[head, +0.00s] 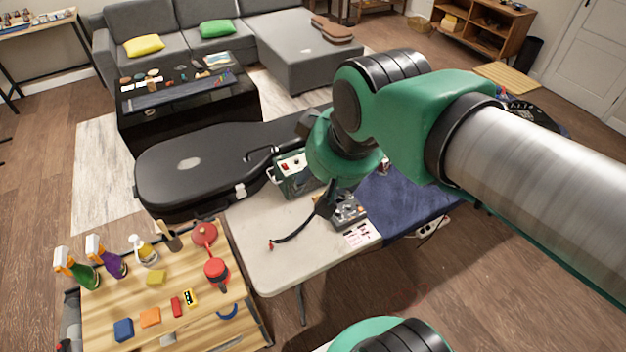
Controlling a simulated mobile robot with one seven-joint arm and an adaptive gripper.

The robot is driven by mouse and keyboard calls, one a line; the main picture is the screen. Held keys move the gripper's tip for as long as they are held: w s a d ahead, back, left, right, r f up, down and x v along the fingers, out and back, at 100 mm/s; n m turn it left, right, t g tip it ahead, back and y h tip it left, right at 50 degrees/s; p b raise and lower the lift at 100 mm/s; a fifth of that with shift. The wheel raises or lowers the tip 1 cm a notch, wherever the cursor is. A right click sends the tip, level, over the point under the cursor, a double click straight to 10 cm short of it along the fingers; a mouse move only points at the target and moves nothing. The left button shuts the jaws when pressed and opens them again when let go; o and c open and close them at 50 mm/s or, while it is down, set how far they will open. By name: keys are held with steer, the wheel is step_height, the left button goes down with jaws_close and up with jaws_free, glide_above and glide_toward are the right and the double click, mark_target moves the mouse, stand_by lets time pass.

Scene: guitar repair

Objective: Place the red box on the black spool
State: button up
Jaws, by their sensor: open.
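A small red box (176,307) lies on the wooden workbench at the lower left, between an orange block and a small yellow-and-black item. My gripper (325,207) is dark and small in the head view, over the pale table by an electronic device; the sensor-side detail of its fingers is hard to make out. It is open and well away from the red box, to its upper right. I cannot clearly identify the black spool; a round black object (530,115) shows partly behind my arm at the right.
The wooden workbench (95,309) also holds spray bottles, a blue block (123,329), an orange block (150,317), a yellow sponge (155,278) and red round tools. The pale table (270,272) bears a metal device (349,211) and a black cable. A black guitar case (195,165) lies behind.

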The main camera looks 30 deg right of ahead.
steer(key=s, duration=0.1)
steer(key=s+a+f, duration=0.1)
steer(key=shift+s, duration=0.35)
